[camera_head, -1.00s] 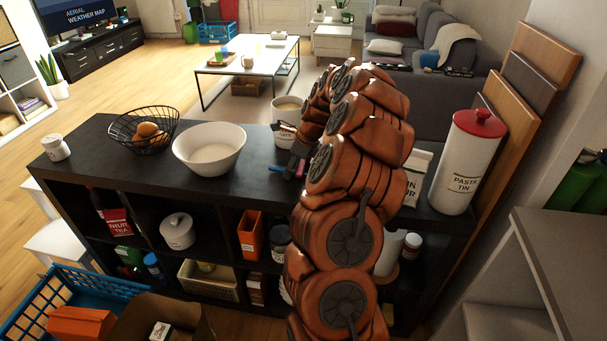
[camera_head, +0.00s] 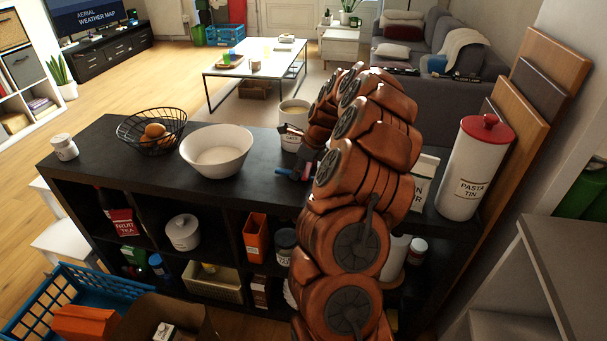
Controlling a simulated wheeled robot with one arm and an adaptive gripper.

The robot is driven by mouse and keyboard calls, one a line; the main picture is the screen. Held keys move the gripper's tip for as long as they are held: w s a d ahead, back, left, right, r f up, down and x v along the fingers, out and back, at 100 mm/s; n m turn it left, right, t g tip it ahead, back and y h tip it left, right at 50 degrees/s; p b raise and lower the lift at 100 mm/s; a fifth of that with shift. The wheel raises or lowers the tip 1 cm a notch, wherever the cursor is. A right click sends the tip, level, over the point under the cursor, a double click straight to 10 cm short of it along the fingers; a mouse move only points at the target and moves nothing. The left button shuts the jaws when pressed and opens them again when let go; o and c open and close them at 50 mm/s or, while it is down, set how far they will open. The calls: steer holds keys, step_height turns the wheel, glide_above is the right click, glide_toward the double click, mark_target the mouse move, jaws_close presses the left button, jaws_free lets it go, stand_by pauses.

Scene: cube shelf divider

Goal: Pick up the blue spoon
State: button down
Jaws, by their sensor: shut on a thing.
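My gripper (camera_head: 293,172) is low over the black shelf top, right of the white bowl, partly hidden behind my orange arm. It is shut on the blue spoon (camera_head: 282,171). Only a small blue piece of the spoon shows at the fingertips; the rest is hidden. A small reddish-pink bit shows beside the fingers, too small to make out. I cannot tell whether the spoon touches the shelf top.
The black cube shelf (camera_head: 100,150) carries a wire fruit basket (camera_head: 152,131), a white bowl (camera_head: 217,150), a small white jar (camera_head: 64,147) and a pasta tin (camera_head: 468,175). A pale pot (camera_head: 293,112) stands just behind my gripper. Cutting boards (camera_head: 535,90) lean at the right.

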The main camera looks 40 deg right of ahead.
step_height(320, 180, up, 10)
steer(key=p, duration=0.4)
steer(key=shift+p, duration=0.4)
steer(key=c, duration=1.7)
jaws_free()
jaws_close()
